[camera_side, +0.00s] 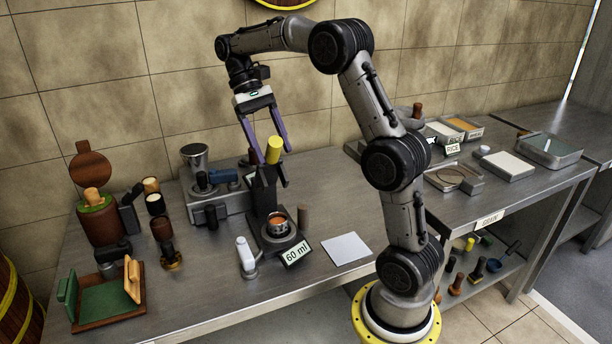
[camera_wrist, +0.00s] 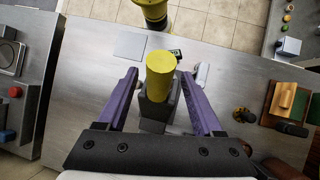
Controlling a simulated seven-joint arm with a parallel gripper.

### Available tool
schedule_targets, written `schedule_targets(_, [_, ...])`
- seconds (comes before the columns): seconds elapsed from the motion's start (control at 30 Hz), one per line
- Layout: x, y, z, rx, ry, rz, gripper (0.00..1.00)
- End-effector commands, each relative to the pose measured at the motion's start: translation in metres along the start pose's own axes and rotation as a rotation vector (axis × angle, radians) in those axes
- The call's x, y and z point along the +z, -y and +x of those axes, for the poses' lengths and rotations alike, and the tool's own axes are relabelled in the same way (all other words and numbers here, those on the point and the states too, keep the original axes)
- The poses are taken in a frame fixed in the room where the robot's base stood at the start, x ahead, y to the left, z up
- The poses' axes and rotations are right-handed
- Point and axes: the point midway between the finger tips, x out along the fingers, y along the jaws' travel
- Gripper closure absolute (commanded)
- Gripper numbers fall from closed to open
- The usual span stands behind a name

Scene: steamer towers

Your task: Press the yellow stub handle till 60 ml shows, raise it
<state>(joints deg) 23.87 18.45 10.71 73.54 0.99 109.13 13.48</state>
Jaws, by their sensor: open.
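The yellow stub handle (camera_side: 274,150) tops a dark upright press (camera_side: 264,188) on the bench. In the wrist view the yellow handle (camera_wrist: 160,72) stands between my fingers. My gripper (camera_side: 270,174) is open, its two purple fingers pointing down on either side of the handle, with a visible gap on each side in the wrist view (camera_wrist: 160,78). A cup with an orange rim (camera_side: 278,224) sits on the press's dark base.
A white bottle-like item (camera_side: 246,255) stands left of the base, and a white square plate (camera_side: 346,248) lies to its right. A grey machine (camera_side: 218,195) with dark knobs stands behind left. A green-lined wooden tray (camera_side: 108,303) is at the front left.

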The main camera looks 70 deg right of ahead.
Motion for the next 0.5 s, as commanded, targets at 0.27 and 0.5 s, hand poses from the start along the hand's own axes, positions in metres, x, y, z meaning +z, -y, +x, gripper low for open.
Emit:
schedule_targets(0.27, [0.014, 0.005, 0.022, 0.014, -0.147, 0.024, 0.32])
schedule_targets(0.5, [0.022, 0.01, 0.047, 0.029, -0.299, 0.05, 0.32])
